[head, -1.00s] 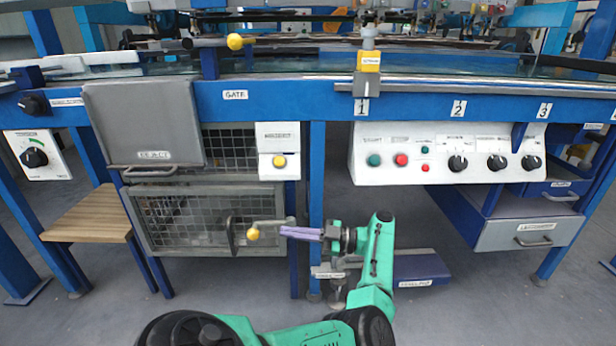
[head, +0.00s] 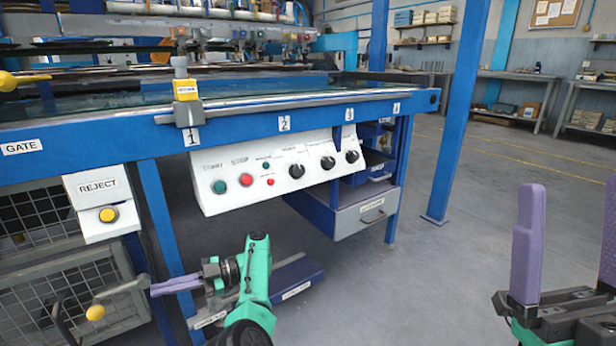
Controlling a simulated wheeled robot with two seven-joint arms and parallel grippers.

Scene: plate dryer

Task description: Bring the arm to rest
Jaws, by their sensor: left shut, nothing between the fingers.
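My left gripper (head: 156,290) is at the lower left on my green arm. Its purple fingers are together, hold nothing and point left. A crank-like handle with a yellow knob (head: 95,312) is just left of the fingertips; I cannot tell whether they touch its bar. My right gripper (head: 568,245) stands at the right edge, its two purple fingers pointing up with a wide gap and nothing between them. One finger is partly cut off by the frame.
The blue machine frame (head: 245,133) and its white control panel (head: 270,182) are behind the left gripper. A blue pedal plate (head: 300,272) lies low beside the arm. A grey drawer (head: 368,212) hangs under the machine. The floor (head: 430,280) between the machine and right gripper is clear.

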